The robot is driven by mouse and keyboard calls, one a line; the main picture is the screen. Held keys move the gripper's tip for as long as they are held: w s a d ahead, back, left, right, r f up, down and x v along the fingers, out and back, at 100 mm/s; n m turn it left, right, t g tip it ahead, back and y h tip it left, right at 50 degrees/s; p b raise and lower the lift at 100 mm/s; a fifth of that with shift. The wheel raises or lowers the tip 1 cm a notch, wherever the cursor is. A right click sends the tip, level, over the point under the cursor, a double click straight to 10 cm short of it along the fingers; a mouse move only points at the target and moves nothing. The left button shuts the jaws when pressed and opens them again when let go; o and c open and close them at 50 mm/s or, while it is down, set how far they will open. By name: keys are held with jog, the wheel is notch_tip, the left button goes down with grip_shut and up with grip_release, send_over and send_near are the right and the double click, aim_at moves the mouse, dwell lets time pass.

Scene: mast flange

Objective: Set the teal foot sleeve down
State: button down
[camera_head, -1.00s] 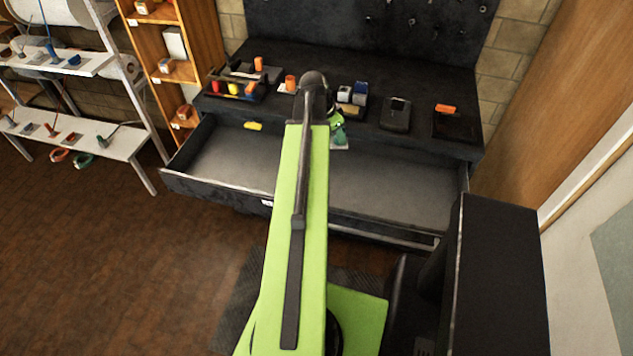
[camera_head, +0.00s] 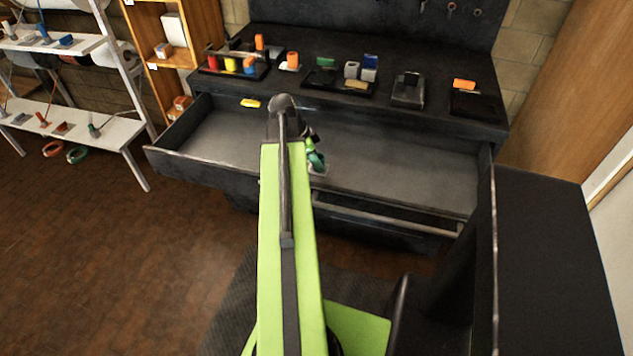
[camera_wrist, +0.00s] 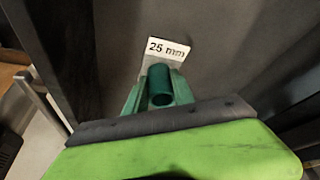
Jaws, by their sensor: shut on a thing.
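The teal foot sleeve (camera_wrist: 160,79) is a short upright tube between my green fingers in the wrist view. A pale plate marked "25 mm" (camera_wrist: 164,50) shows just beyond it and appears to be its foot. My gripper (camera_wrist: 158,92) is shut on the sleeve. In the head view my gripper (camera_head: 315,158) hangs over the front part of the open drawer (camera_head: 400,182), with the pale foot just below it. My arm hides part of the drawer. I cannot tell whether the foot touches the drawer floor.
The drawer floor is mostly clear, with a yellow piece (camera_head: 250,103) at its back left edge. The bench top (camera_head: 300,55) behind carries trays with coloured blocks and a dark device (camera_head: 408,90). A white shelf rack (camera_head: 95,140) stands at left. A dark box of mine or nearby fills the right.

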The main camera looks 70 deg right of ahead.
aim_at(313, 168)
jog(key=shift+f+b, duration=2.1)
jog(key=shift+f, duration=0.75)
jog(key=c, duration=1.1)
grip_release()
jog(key=shift+r, duration=0.1)
jog(key=shift+o, duration=0.2)
jog(key=shift+r+p, duration=0.3)
jog(key=shift+p, duration=0.1)
jog(key=p+v, duration=1)
jog(key=v, duration=0.1)
jog(key=shift+r+p, duration=0.3)
jog(key=shift+p, duration=0.05)
jog(key=shift+w+a+r, duration=0.1)
jog(key=shift+w+r, duration=0.05)
